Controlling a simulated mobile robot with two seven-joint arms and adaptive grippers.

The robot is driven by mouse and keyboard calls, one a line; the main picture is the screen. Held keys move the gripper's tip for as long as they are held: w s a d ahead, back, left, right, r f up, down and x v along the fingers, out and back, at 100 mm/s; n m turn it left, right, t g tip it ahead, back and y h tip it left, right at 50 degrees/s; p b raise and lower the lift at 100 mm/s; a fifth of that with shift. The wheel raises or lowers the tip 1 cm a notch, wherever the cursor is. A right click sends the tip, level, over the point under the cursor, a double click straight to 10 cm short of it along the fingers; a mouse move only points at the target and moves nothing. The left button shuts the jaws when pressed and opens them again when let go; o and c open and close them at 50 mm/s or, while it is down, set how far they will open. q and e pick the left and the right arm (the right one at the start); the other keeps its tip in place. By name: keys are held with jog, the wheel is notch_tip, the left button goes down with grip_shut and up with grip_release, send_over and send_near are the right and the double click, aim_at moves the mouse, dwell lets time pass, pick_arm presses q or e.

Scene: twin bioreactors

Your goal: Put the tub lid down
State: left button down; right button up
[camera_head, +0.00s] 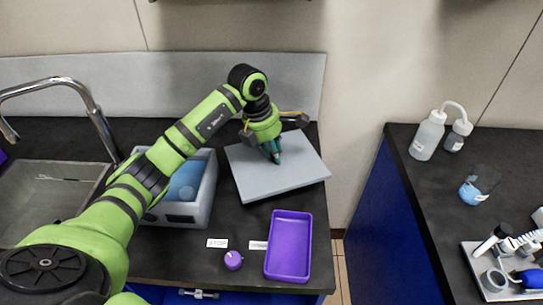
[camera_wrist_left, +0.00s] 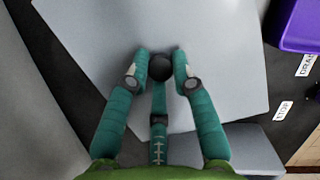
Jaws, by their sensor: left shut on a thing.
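The tub lid (camera_head: 298,178) is a flat pale grey square panel over the dark counter, just right of the tub. It also shows in the left wrist view (camera_wrist_left: 215,50), with its round black knob (camera_wrist_left: 160,67) near the middle. My left gripper (camera_head: 275,158) points down at the lid, and its teal fingers (camera_wrist_left: 161,72) are shut around the knob. I cannot tell whether the lid rests on the counter or hangs slightly above it. The grey tub (camera_head: 206,200) stands open, with something blue inside. My right gripper is in neither view.
A purple tray (camera_head: 288,245) lies in front of the lid, with a purple knob (camera_head: 233,260) and small labels beside it. A steel sink (camera_head: 45,205) and tap are at left. Across a gap, the right counter (camera_head: 425,185) holds bottles and a tool rack.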

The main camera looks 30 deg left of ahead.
aim_at(272, 160)
pick_arm(q)
jog(key=shift+w+a+f, duration=0.35)
jog(key=shift+w+a, duration=0.1)
notch_tip(272, 160, down, 4)
jog(key=shift+r+p, duration=0.15)
jog(key=shift+p, duration=0.65)
jog(key=shift+f, duration=0.3)
jog(key=c, duration=1)
grip_release()
jog(key=shift+c, duration=0.2)
jog(key=shift+r, duration=0.15)
jog(key=b+v, duration=0.2)
jog(key=v, duration=1)
jog(key=shift+s, duration=0.15)
